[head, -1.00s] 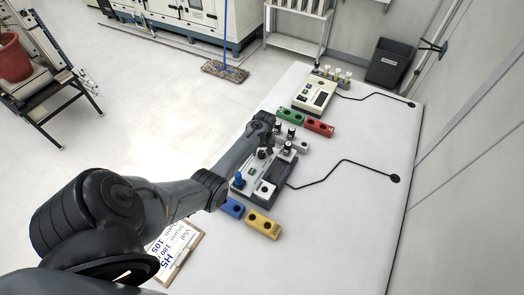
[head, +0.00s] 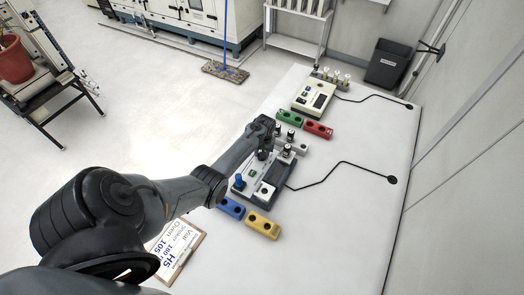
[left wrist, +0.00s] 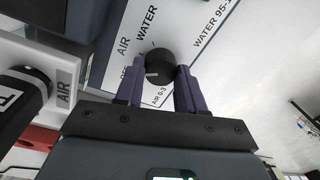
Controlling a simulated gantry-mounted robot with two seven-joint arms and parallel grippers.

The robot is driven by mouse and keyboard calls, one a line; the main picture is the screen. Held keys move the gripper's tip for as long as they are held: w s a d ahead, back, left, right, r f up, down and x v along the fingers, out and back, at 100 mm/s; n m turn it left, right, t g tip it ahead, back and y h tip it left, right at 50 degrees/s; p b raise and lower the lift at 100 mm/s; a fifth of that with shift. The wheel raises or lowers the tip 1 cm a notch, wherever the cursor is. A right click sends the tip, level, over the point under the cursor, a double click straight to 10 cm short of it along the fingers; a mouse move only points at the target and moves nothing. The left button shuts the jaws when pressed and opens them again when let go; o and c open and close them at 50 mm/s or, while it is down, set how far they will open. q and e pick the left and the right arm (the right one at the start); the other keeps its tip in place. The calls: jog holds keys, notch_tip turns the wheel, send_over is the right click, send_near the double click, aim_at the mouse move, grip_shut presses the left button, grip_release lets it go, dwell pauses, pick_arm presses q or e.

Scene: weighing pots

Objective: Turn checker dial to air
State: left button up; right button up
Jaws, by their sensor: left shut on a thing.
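The checker (head: 250,190) is a dark-edged box with a light panel, standing on the white table. Its dial is a round black knob (left wrist: 160,66) on the light panel in the left wrist view. A small white mark shows on the knob's left side. The labels AIR and WATER are printed to its upper left, and another label beside it is partly covered. My left gripper (left wrist: 158,82) has its purple fingers on either side of the knob, shut on it. In the head view my left gripper (head: 264,146) is over the checker's far end, hiding the dial. My right gripper is not seen.
A white block labelled AIR with a black-capped vial (left wrist: 25,95) sits close left of my fingers. Blue, yellow (head: 263,224), green (head: 289,117) and red (head: 318,130) holders stand around the checker. A second device (head: 314,97) stands farther back. The right side of the table is clear except for cables.

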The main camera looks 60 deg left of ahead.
pick_arm(q)
jog(key=m+p, duration=0.2)
jog(key=m, duration=0.1)
jog(key=shift+r+m, duration=0.1)
jog(key=shift+m, duration=1.1)
jog(key=shift+d, duration=0.1)
jog(key=o, duration=1)
jog(key=shift+o, duration=0.2)
jog(key=shift+p, duration=0.3)
